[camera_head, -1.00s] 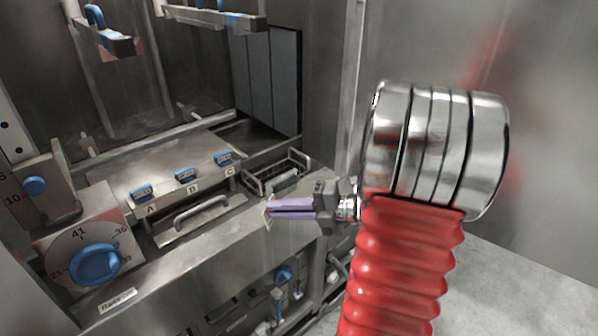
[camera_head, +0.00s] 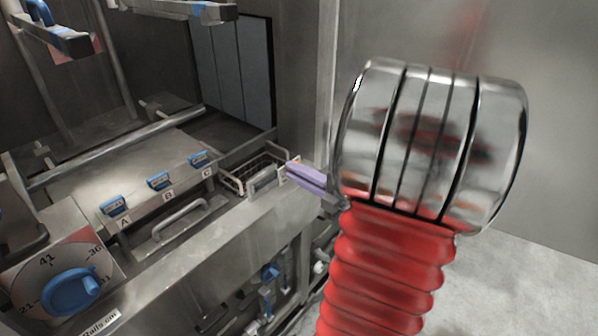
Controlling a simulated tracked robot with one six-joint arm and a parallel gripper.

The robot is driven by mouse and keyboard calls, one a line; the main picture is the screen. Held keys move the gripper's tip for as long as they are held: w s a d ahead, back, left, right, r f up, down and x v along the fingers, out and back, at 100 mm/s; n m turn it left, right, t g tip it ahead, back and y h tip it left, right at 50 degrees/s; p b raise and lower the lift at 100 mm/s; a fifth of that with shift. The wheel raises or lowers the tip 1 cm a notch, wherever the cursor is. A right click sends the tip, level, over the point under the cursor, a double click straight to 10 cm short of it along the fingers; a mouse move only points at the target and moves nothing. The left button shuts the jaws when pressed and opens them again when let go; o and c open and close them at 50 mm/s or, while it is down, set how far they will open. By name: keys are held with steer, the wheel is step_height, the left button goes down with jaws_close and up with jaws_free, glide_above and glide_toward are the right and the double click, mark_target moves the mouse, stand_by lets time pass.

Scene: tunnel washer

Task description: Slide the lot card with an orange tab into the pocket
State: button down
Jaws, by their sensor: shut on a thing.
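My gripper (camera_head: 290,172), with purple fingers, is right of the picture's middle, above the right end of the steel counter. It is shut on a small pale card (camera_head: 283,175), of which only a sliver shows at the fingertips. A little orange shows at its top edge; the rest is hidden or too small to read. The fingers point left, close to the right side of a wire basket (camera_head: 236,183). I cannot tell whether card and basket touch. I cannot make out the pocket for certain.
Blue-topped pieces marked A (camera_head: 114,204), B (camera_head: 159,181) and C (camera_head: 199,159) stand left of the basket. A bar handle (camera_head: 180,217) lies before them. A blue dial (camera_head: 74,292) is at lower left. Blue-handled valves (camera_head: 269,272) sit below the counter.

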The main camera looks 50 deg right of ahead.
mark_target(282, 169)
steer(key=shift+w+f, duration=0.1)
steer(key=shift+w, duration=0.4)
steer(key=shift+w+f, duration=0.1)
steer(key=shift+w, duration=0.25)
steer(key=shift+w+f, duration=0.1)
steer(key=shift+w, duration=0.25)
steer(key=shift+w+a+f, duration=0.1)
steer(key=shift+w+f, duration=0.05)
steer(key=shift+w, duration=0.55)
steer(key=shift+w+f, duration=0.1)
steer(key=shift+w, duration=0.2)
steer(key=shift+w, duration=0.35)
steer(key=shift+w+f, duration=0.15)
steer(key=shift+w, duration=0.2)
steer(key=shift+w+f, duration=0.1)
steer(key=shift+w, duration=0.25)
steer(key=shift+w, duration=0.35)
